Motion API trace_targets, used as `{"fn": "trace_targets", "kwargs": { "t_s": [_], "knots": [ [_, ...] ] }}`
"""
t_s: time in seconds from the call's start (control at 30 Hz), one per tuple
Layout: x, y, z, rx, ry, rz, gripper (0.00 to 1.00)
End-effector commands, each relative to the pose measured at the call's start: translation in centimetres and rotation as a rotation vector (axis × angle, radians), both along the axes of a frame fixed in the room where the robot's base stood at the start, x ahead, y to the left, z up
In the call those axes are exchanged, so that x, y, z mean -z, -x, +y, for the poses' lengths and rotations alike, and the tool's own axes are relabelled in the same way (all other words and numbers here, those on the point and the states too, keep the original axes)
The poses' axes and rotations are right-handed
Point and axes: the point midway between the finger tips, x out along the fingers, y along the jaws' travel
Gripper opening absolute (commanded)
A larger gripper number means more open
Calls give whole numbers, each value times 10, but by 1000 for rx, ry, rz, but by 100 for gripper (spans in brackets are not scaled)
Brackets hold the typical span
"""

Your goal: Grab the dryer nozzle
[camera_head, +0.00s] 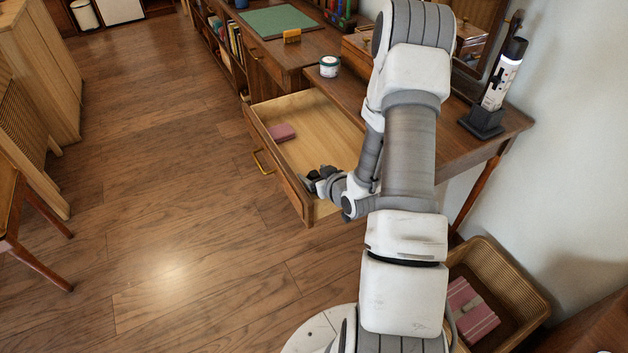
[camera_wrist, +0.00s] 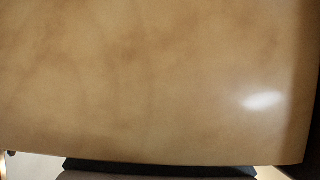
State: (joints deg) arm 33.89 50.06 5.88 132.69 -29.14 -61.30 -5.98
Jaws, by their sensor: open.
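I cannot make out a dryer nozzle for sure in either view. My gripper (camera_head: 318,180) is over the near end of the open drawer (camera_head: 325,140). Its dark fingers show small in the head view, open, with nothing seen between them. My own arm covers part of the drawer and the desk. The wrist view shows a plain tan surface (camera_wrist: 150,80) with a bright glint, and a dark edge (camera_wrist: 160,170) along the bottom. No separate object shows on that surface.
A white jar (camera_head: 329,66) and a black-and-white cylinder on a dark stand (camera_head: 500,80) are on the desk. A wicker basket (camera_head: 522,291) holding pink items stands at right.

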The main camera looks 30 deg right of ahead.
Motion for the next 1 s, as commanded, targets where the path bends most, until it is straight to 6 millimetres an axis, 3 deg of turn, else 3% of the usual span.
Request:
{"fn": "trace_targets", "kwargs": {
  "t_s": [0.23,0.67,1.0],
  "knots": [
    [1,-2,0,0,0,1,80],
    [1,-2,0,0,0,0,3],
    [-1,-2,0,0,0,0,0]
  ]
}}
